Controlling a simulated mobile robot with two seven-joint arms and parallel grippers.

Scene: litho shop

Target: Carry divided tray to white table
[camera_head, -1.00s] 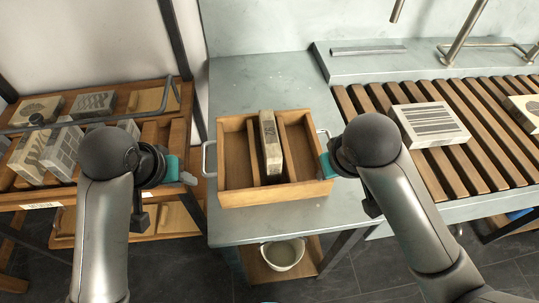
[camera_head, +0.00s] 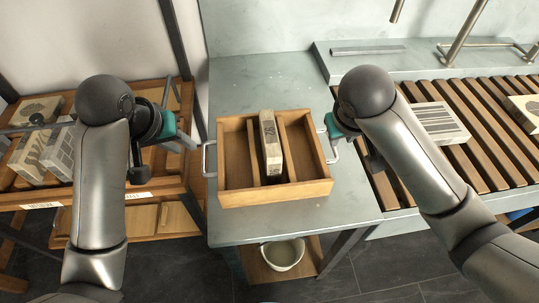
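The divided tray (camera_head: 275,196) is a wooden box with upright dividers and a metal handle at each side. It sits on a pale grey-green table (camera_head: 245,91). A stone block (camera_head: 270,143) stands in its middle compartment. My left gripper (camera_head: 188,138) is left of the tray, apart from the left handle. My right gripper (camera_head: 332,128) is at the tray's right side, close to the right handle; I cannot tell whether it touches. The fingers of both grippers are too hidden to judge their opening. I cannot make out a separate white table.
A wooden rack (camera_head: 150,190) with several stone blocks stands at the left. A slatted bench (camera_head: 480,135) with a patterned block (camera_head: 440,123) is at the right, with metal pipes (camera_head: 468,30) behind. A white bucket (camera_head: 283,254) sits below the table. The table behind the tray is clear.

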